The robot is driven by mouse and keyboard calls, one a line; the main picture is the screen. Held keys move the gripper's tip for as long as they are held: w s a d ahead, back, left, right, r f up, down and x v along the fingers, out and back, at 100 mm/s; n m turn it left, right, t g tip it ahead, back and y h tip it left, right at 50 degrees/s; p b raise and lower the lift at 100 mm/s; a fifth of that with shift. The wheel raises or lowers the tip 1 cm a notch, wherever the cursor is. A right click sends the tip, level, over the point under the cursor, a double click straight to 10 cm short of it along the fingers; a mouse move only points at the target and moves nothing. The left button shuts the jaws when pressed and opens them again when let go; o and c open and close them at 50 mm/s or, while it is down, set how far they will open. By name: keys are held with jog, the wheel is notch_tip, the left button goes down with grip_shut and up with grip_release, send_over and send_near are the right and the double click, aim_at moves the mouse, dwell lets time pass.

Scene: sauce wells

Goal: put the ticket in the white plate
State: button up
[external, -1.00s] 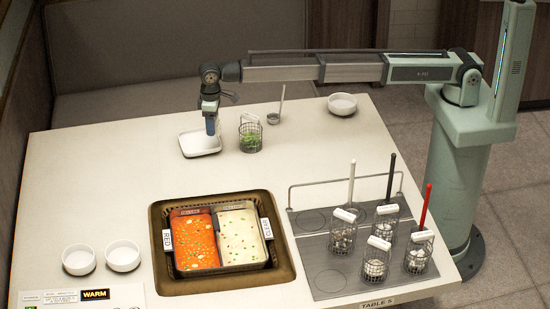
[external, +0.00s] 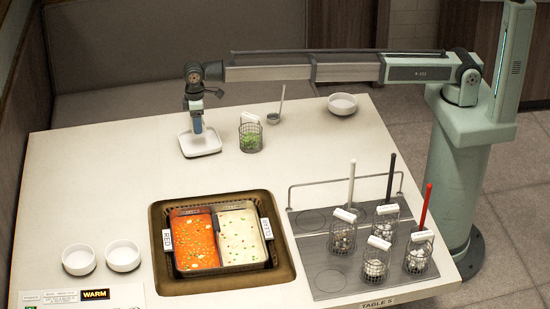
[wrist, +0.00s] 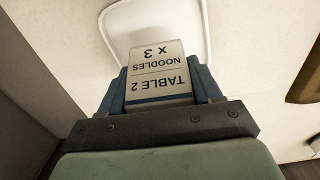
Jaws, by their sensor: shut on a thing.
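The ticket (wrist: 157,68) is a white card printed "TABLE 2 NOODLES X 3", with a dark blue band along one edge. My gripper (wrist: 160,88) is shut on it, with a blue finger on each side. The white plate (wrist: 206,32) lies beyond the ticket in the wrist view. In the external view, my gripper (external: 196,128) points down over the left part of the white plate (external: 206,149), at the back of the table. The ticket cannot be made out there. Whether it touches the plate is unclear.
A wire basket with green contents (external: 250,137) stands just right of the plate. A small grey cup with a handle (external: 273,118) and a white bowl (external: 342,104) are farther right. The two-part soup pot (external: 222,238) sits in front. The table left of the plate is clear.

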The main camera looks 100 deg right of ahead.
aim_at(199, 145)
jog(key=shift+f, duration=3.4)
jog(key=shift+f, duration=0.15)
jog(key=o, duration=0.8)
notch_tip(199, 145, up, 12)
jog(key=shift+r, duration=0.2)
